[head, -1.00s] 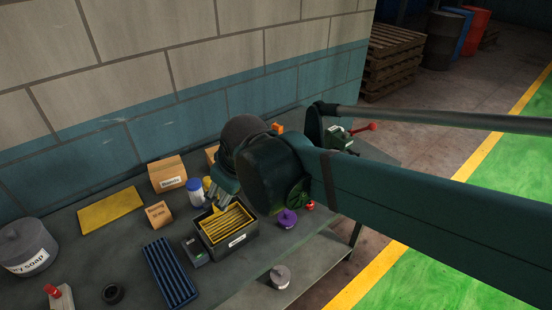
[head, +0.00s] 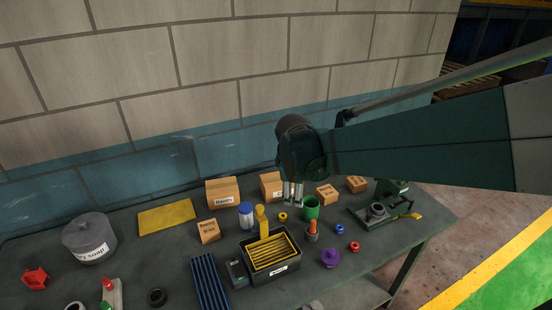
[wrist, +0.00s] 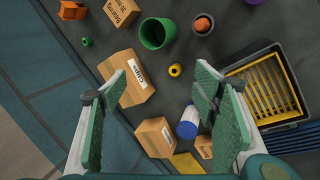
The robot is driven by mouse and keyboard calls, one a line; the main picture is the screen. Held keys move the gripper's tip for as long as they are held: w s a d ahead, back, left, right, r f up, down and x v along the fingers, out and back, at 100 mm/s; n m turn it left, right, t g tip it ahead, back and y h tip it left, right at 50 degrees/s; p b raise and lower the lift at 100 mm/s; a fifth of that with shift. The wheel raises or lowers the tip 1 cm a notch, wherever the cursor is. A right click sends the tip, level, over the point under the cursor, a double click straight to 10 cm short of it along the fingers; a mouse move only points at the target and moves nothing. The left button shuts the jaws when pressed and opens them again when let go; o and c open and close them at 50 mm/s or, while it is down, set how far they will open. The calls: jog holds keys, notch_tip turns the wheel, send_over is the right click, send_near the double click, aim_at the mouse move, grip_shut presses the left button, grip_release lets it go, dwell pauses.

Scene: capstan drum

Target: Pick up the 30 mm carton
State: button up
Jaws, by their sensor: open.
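My gripper (head: 292,192) is open and empty, pointing down above the back of the bench, in front of the Clips carton (head: 272,186). In the wrist view its fingers (wrist: 160,88) stand wide apart, with the Clips carton (wrist: 130,80) beside the left finger. A small brown carton (wrist: 121,12) at the top edge of the wrist view has a partly legible label that seems to read "Bearing 30". It appears to be the small carton (head: 326,195) right of my gripper in the head view. Another small carton (head: 208,231) stands at the left; its number is unreadable.
A green cup (head: 311,207), an orange-topped item (head: 312,230) and a yellow ring (head: 283,217) stand near my gripper. Another carton (head: 357,184) stands right. The wall is behind.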

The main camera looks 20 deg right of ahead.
jog(key=w+d+f+n+g+p, duration=0.25)
jog(key=w+d+n, duration=0.2)
jog(key=d, duration=0.35)
jog(key=n+h+p, duration=0.2)
jog(key=n+p, duration=0.1)
send_near(327, 191)
jog(key=f, duration=0.2)
jog(key=shift+w+d+f+n+g, duration=0.3)
jog(key=shift+d+f+n+g, duration=0.1)
jog(key=shift+g, duration=0.15)
jog(key=shift+x, duration=1.2)
jog(key=shift+d+f, duration=0.1)
jog(key=shift+f, duration=0.05)
jog(key=shift+b+x, duration=0.3)
jog(key=shift+x, duration=2.15)
jog(key=shift+w+d, duration=0.1)
jog(key=shift+w, duration=0.05)
jog(key=shift+c, duration=0.5)
jog(key=c, duration=0.9)
